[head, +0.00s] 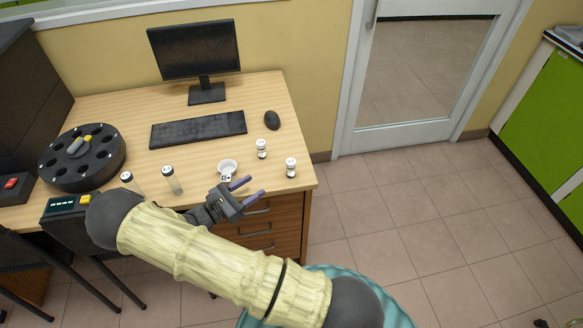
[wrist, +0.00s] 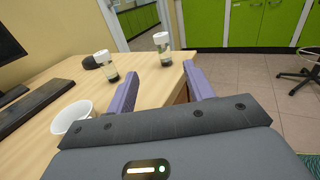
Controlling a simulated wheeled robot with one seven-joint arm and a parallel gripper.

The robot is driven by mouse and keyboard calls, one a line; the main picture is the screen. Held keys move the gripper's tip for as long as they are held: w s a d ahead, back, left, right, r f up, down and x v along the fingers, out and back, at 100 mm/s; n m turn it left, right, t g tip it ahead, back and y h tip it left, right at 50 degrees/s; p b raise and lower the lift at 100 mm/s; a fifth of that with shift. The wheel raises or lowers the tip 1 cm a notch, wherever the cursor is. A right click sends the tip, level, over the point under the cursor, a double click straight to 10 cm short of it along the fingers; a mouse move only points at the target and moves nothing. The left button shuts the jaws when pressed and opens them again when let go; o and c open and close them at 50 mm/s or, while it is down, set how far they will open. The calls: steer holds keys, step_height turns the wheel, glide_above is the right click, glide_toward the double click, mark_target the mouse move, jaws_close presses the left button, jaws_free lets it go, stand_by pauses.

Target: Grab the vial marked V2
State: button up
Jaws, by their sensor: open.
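Several small vials with white caps stand on the wooden desk; no V2 marking is readable on any of them. In the head view two stand near the right edge, a back vial (head: 262,149) and a front vial (head: 291,168). My gripper (head: 249,189) is open and empty at the desk's front right, pointing right. In the wrist view the fingers (wrist: 162,71) are apart, with one upright vial (wrist: 162,44) ahead between them and another (wrist: 106,66) to the left.
A keyboard (head: 198,130), mouse (head: 272,120) and monitor (head: 195,50) are further back. A round black carousel (head: 83,160) stands at the left. Floor (head: 400,230) is open to the right.

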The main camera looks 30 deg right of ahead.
steer(key=p, duration=0.1)
glide_toward(291, 165)
steer(key=w+d, duration=0.1)
steer(key=d+f, duration=0.1)
steer(key=d, duration=0.1)
steer(key=w+d, duration=0.1)
steer(key=d, duration=0.1)
steer(key=shift+w+f, duration=0.3)
steer(key=shift+d, duration=0.15)
steer(key=shift+p+x, duration=0.55)
steer(key=shift+x, duration=2.1)
steer(key=shift+s+f, duration=0.1)
steer(key=shift+f, duration=0.05)
steer(key=c, duration=1)
